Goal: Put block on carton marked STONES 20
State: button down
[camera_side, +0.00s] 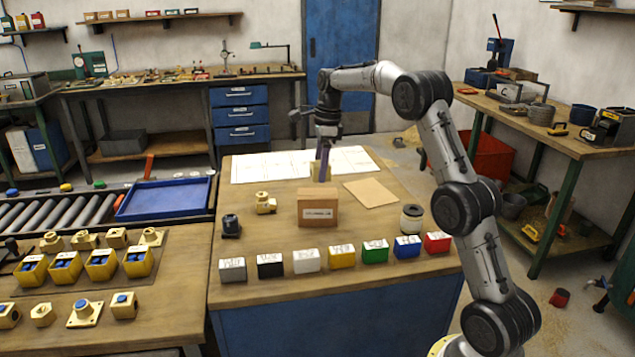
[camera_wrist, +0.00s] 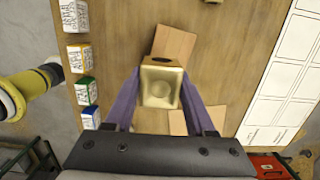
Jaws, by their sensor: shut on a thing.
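My gripper (camera_side: 322,160) is shut on a brass block (camera_wrist: 161,88). In the wrist view, the block sits between the two purple fingers and has a dark round opening at its upper edge. In the side view, the block (camera_side: 321,172) shows behind the carton, partly covered by the fingers. The brown carton (camera_side: 318,210) stands on the bench with a white label too small to read surely. Its top seems to show in the wrist view (camera_wrist: 176,42), just beyond the block. The block appears apart from the carton.
A row of several coloured labelled boxes (camera_side: 342,257) lines the bench's front. A flat cardboard sheet (camera_side: 371,193) lies right of the carton. A brass fitting (camera_side: 265,203) and dark part (camera_side: 231,226) stand left, a white-and-black jar (camera_side: 411,218) right. White sheets (camera_side: 262,167) lie behind.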

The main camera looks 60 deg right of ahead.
aim_at(318, 193)
jog(key=shift+w+d+f, duration=0.25)
jog(key=shift+w+f, duration=0.3)
jog(key=shift+w+d+f, duration=0.1)
jog(key=shift+w+f, duration=0.1)
jog(key=shift+f, duration=1.55)
jog(key=shift+f, duration=0.1)
jog(key=shift+c, duration=1.2)
grip_release()
jog(key=shift+f, duration=0.15)
